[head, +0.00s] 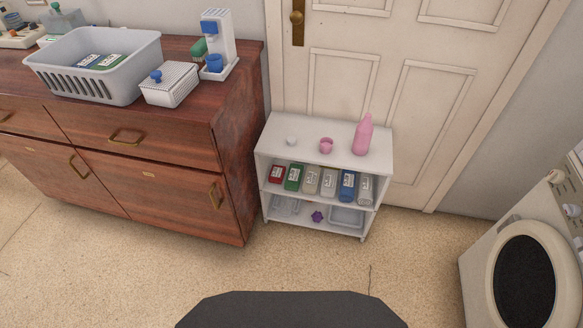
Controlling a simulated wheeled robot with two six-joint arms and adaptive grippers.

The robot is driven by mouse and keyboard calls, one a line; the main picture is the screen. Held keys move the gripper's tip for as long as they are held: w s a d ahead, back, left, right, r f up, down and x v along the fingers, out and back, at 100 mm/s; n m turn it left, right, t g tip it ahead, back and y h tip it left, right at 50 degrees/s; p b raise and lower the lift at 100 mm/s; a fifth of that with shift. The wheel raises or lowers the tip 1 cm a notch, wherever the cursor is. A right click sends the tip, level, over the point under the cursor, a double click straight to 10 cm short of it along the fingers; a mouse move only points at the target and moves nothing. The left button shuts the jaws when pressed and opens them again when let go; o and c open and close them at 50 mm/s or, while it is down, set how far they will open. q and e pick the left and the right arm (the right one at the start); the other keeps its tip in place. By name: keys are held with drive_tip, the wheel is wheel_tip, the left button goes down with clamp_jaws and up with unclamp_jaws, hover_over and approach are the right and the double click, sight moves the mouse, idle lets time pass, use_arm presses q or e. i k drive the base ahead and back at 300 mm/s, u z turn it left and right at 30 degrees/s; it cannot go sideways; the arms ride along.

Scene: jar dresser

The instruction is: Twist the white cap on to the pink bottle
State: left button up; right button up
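A pink bottle (363,135) stands upright on the right part of the top of a small white shelf (277,125). Its neck is at the top; I cannot tell at this size whether it is open. A small white round thing (291,140), likely the white cap, lies on the left part of the same top, apart from the bottle. A small pink piece (326,145) sits between them. Neither of my grippers shows in the head view.
The shelf's lower tiers hold several coloured packets (294,177), a purple thing (317,216) and clear trays (346,216). A wooden dresser (160,150) with a grey basket (135,84) stands left, a white door (420,90) behind, a washer-like machine (480,270) right. Floor in front is clear.

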sight(364, 129)
drive_tip(key=k, duration=0.45)
drive_tip(key=u, duration=0.75)
drive_tip(key=i, duration=2)
drive_tip(key=z, duration=0.7)
